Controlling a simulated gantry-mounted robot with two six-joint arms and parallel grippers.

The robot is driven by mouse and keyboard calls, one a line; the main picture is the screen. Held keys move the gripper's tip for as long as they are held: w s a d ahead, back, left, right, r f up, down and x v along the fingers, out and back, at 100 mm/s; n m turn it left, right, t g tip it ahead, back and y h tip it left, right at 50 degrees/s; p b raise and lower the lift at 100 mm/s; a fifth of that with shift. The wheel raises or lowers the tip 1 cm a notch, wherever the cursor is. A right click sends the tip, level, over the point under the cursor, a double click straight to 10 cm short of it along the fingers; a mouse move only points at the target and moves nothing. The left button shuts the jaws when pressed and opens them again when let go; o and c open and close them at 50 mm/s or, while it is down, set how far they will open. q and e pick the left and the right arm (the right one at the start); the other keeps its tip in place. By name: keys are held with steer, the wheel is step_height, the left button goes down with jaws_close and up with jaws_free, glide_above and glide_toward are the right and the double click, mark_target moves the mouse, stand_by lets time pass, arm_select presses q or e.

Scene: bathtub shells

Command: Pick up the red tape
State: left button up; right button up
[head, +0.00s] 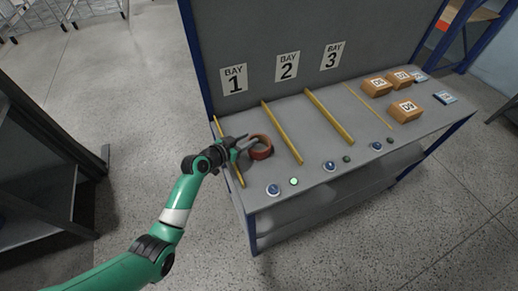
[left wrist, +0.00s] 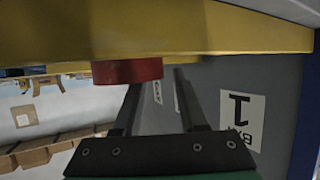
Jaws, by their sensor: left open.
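The red tape (head: 262,154) is a ring-shaped roll lying on the grey bench in bay 1, between two yellow divider strips. My left gripper (head: 246,146) is at its left side, low over the bench, with open jaws close to the roll. In the left wrist view the tape (left wrist: 128,71) shows near the tip of the left finger, partly hidden behind a yellow strip. Nothing shows clearly between the fingers (left wrist: 158,82) in that view. Whether a finger touches the roll I cannot tell. My right gripper is not in view.
Yellow strips (head: 282,133) divide the grey bench (head: 310,163). A back panel (head: 260,40) carries BAY 1, 2 and 3 signs. Several brown boxes (head: 405,111) stand at the right end. Small round buttons (head: 329,166) line the front edge. Bays 2 and 3 look clear.

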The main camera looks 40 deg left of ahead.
arm_select(q)
steer(key=shift+w+f, duration=0.1)
steer(key=shift+w, duration=0.1)
jaws_close()
steer(key=shift+s+f, duration=0.1)
steer(key=shift+f, duration=0.15)
stand_by(1.1)
